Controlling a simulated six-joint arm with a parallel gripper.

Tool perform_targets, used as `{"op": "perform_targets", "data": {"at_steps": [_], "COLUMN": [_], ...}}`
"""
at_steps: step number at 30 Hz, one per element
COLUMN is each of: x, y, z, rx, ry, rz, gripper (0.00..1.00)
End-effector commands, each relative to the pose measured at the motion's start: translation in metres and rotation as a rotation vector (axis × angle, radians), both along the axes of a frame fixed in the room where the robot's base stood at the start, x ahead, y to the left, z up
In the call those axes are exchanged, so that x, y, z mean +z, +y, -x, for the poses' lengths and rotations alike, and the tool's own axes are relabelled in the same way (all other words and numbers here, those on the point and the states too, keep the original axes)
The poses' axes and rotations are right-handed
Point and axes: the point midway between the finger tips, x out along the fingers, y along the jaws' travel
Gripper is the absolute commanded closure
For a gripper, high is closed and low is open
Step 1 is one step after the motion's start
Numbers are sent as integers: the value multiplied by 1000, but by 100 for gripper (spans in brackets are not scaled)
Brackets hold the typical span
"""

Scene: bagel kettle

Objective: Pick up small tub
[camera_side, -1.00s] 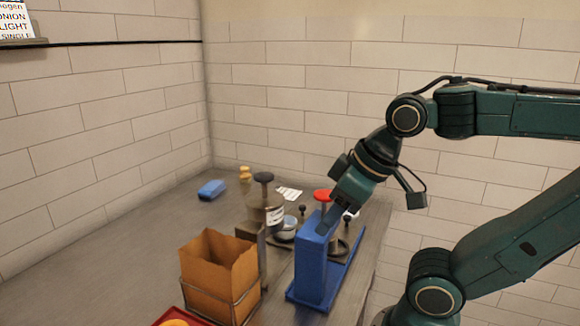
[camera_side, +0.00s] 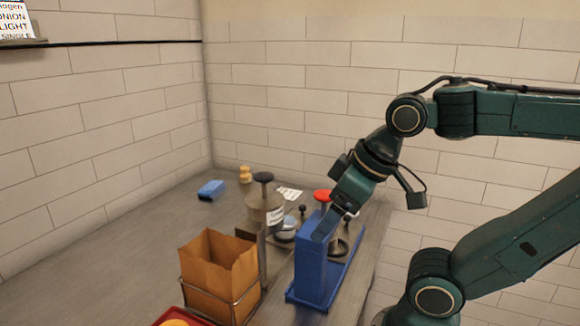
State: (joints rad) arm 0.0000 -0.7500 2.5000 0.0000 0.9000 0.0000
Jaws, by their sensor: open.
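A small, light-coloured round tub (camera_side: 285,232) stands on the counter behind the blue stand, partly hidden by nearby things; I take it to be the small tub. My gripper (camera_side: 335,224) points down and to the left, at the top of the upright blue stand (camera_side: 312,265). It is open, and I see nothing held in it. It is to the right of the tub in the picture. I cannot tell whether it touches the stand.
A grey canister (camera_side: 264,208) with a dark knob stands left of the tub. A red-topped item (camera_side: 322,196) is behind my gripper. A brown paper bag (camera_side: 218,270) in a wire holder stands in front. The counter's left side is mostly clear.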

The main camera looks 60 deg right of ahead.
Motion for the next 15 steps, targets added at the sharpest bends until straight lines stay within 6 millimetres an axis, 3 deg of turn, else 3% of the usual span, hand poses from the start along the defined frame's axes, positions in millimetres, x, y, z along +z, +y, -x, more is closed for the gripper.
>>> {"op": "perform_targets", "data": {"at_steps": [8, 15], "x": [6, 37], "y": [0, 0], "z": [0, -1], "rx": [0, 0], "ry": [-2, -4], "rz": [0, 0], "gripper": [23, 23]}}
